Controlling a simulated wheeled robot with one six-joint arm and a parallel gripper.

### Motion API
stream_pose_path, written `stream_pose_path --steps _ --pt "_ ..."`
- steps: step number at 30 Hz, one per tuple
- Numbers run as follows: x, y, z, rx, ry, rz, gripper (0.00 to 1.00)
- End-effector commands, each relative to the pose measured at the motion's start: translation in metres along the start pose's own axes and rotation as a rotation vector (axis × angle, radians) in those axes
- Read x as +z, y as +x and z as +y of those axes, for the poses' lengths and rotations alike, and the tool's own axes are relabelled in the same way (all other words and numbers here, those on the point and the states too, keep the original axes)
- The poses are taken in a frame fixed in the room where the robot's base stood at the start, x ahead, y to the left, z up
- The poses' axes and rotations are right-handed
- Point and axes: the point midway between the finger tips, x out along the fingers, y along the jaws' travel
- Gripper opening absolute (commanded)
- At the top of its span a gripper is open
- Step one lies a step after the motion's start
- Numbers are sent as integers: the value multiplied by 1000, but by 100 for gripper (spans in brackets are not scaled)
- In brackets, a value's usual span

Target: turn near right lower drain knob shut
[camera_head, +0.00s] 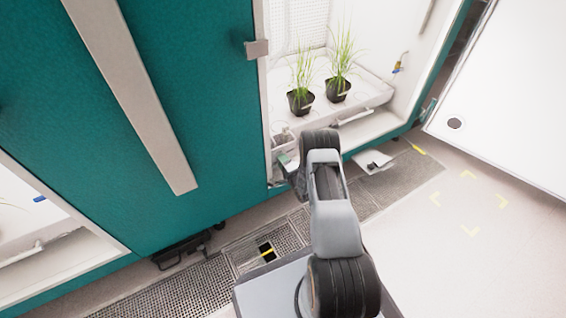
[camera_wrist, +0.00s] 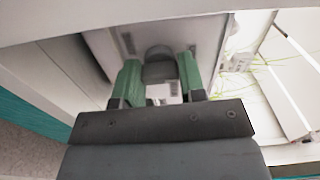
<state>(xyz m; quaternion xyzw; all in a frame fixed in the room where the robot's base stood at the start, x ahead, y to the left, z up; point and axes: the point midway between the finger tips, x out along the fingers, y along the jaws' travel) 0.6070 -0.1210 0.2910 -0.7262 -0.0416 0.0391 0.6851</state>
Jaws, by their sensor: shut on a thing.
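My gripper (camera_head: 286,164) reaches to the lower left corner of the open chamber in the head view. In the wrist view its two green fingers (camera_wrist: 159,75) stand on either side of a dark grey knob (camera_wrist: 158,52) and are closed on it. The knob's rounded top shows beyond the fingers, and light grey panel lies behind it. In the head view the knob is hidden by my gripper and arm. How far the knob is turned cannot be told.
Two potted grasses (camera_head: 301,101) stand on a white tray (camera_head: 375,97) in the open chamber. A teal panel (camera_head: 195,110) is at left and a white door (camera_head: 510,110) at right.

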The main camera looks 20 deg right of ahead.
Motion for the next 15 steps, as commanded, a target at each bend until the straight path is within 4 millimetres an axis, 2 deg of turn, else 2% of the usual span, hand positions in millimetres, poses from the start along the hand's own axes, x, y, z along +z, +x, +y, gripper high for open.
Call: stream_pose_path --steps 15 --pt "0 0 1 1 -435 0 14"
